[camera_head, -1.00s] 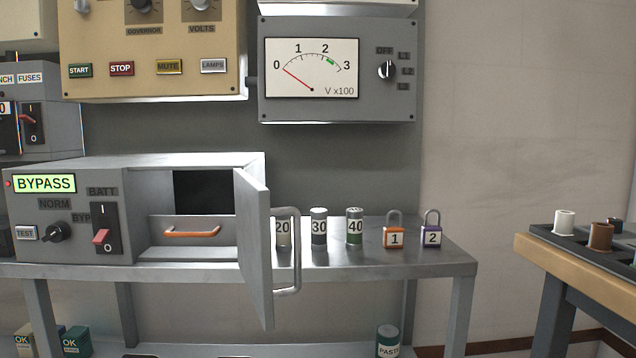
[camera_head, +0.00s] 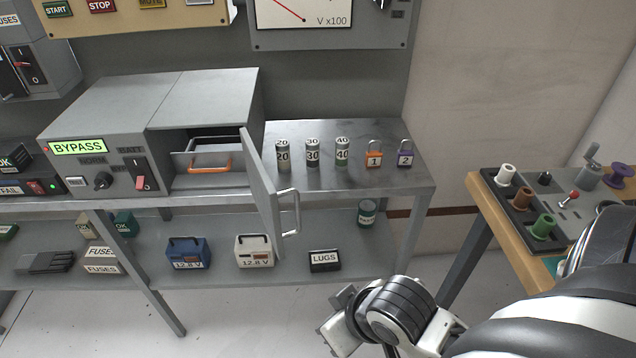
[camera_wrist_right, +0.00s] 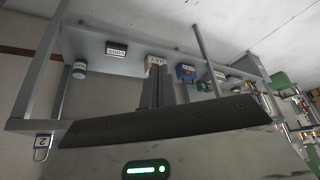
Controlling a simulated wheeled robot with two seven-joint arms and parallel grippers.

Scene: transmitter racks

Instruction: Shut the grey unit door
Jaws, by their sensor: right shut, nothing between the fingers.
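The grey unit (camera_head: 108,109) stands on the bench with its display reading BYPASS. Its grey door (camera_head: 262,187) hangs open at the right side of the opening, swung out toward me, with a metal bar handle (camera_head: 297,213) on its right face. Inside the opening is a drawer with an orange handle (camera_head: 210,164). My right gripper (camera_head: 332,328) is low in front of the bench, below and right of the door, apart from it. Its shut, empty fingers also show in the right wrist view (camera_wrist_right: 160,86), where I cannot make out the door. My left gripper is not in view.
Cylinders 20, 30 and 40 (camera_head: 312,153) and two padlocks (camera_head: 374,154) stand on the bench right of the door. The lower shelf (camera_head: 212,275) holds batteries and boxes. A wooden-edged table (camera_head: 484,208) stands at right. Floor between is free.

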